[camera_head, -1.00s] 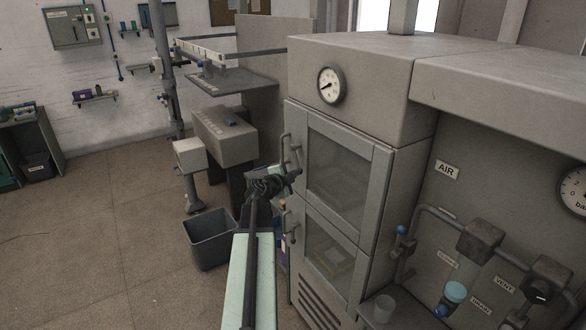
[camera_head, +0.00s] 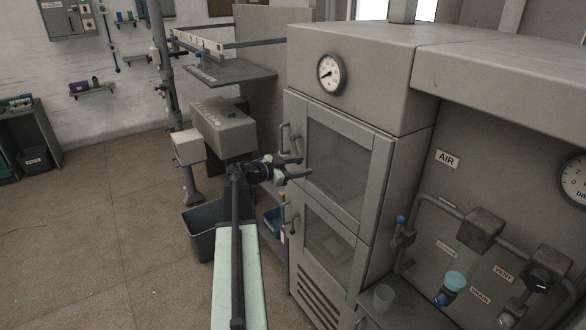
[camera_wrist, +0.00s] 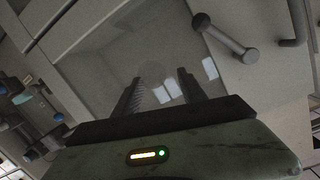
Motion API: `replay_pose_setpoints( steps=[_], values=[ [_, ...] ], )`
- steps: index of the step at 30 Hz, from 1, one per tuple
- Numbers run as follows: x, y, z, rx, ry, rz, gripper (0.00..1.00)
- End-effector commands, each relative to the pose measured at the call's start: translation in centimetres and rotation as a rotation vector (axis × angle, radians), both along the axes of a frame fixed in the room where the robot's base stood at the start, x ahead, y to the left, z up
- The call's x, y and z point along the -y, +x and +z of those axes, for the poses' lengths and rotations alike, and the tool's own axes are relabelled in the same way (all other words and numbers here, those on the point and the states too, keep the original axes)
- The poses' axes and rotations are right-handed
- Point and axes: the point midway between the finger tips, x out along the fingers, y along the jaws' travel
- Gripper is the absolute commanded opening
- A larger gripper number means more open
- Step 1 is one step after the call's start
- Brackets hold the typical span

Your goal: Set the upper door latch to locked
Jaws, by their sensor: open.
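The upper door (camera_head: 376,180) of the grey cabinet is closed, with a glass window. A grey bar handle (camera_head: 284,138) stands at its left edge. A short lever beside it (camera_head: 296,147), probably the latch, is small here; whether it is locked cannot be told. My gripper (camera_head: 304,167) is open and empty in front of the upper door, just below and right of the handle. In the wrist view its fingers (camera_wrist: 158,88) point at the glass, and a grey lever with round ends (camera_wrist: 225,37) lies above right of them, apart from them.
The lower door has its own handle (camera_head: 291,216). A round gauge (camera_head: 331,73) sits above the upper door. A grey bin (camera_head: 202,230) stands on the floor at left, with open floor beyond.

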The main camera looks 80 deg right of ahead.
Motion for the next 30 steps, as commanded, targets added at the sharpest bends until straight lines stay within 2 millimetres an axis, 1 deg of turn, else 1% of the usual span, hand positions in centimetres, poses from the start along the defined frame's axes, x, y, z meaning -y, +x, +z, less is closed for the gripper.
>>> replay_pose_setpoints(
  steps=[1, 2, 5, 7, 9, 10, 13, 17, 22, 26, 30],
  values=[
    [2.1, 1.3, -1.3, -0.074, 0.033, -0.042, 0.49],
    [2.6, 1.8, -1.5, -0.121, 0.054, -0.071, 0.49],
    [4.2, 4.3, -2.2, -0.237, 0.094, -0.147, 0.49],
    [5.2, 6.5, -2.9, -0.275, 0.089, -0.166, 0.49],
    [5.9, 8.5, -3.9, -0.287, 0.077, -0.151, 0.49],
    [5.8, 9.1, -4.2, -0.287, 0.076, -0.144, 0.49],
    [5.3, 10.0, -4.7, -0.285, 0.074, -0.13, 0.49],
    [5.2, 10.2, -4.5, -0.284, 0.074, -0.124, 0.49],
    [5.7, 9.5, -4.4, -0.283, 0.074, -0.125, 0.49],
    [6.8, 7.9, -4.4, -0.283, 0.074, -0.126, 0.49],
    [8.3, 5.7, -4.4, -0.282, 0.073, -0.125, 0.49]
  ],
)
